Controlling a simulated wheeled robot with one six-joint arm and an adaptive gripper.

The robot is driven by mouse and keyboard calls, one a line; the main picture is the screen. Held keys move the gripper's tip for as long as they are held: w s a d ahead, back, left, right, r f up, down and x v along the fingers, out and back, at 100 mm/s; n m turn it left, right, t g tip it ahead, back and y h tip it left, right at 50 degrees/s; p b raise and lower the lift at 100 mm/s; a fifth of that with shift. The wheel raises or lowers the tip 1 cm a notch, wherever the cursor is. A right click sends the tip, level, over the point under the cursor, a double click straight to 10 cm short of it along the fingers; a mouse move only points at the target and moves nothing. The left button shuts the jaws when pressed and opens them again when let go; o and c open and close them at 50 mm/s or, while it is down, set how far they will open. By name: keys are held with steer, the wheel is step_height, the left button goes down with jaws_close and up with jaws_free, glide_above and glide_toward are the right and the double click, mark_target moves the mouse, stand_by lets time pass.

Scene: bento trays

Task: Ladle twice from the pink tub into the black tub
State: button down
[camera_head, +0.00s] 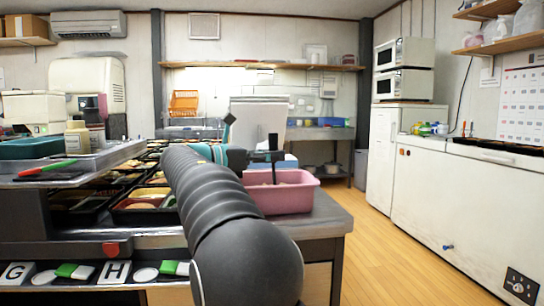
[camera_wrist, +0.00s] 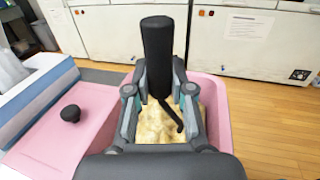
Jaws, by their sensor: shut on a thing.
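The pink tub (camera_head: 290,197) stands on the end of the counter, and its rim shows in the wrist view (camera_wrist: 212,110). Pale yellow food (camera_wrist: 150,125) lies in it. My gripper (camera_wrist: 159,78) is over the tub, shut on the black handle of the ladle (camera_wrist: 157,45). The handle stands roughly upright. A thin dark part of the ladle reaches down toward the food; its bowl is hidden, so I cannot tell how deep it sits or whether it is loaded. In the head view the ladle (camera_head: 273,145) rises above the tub. I cannot pick out the black tub in either view.
A pink lid (camera_wrist: 65,140) with a black knob lies left of the tub in the wrist view, beside a blue-and-white box (camera_wrist: 35,90). Black bento trays (camera_head: 145,214) with food line the counter left of my arm. Open wooden floor (camera_head: 400,240) lies to the right.

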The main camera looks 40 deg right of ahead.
step_height(320, 180, up, 6)
steer(key=p, duration=0.7)
steer(key=shift+r, duration=2.55)
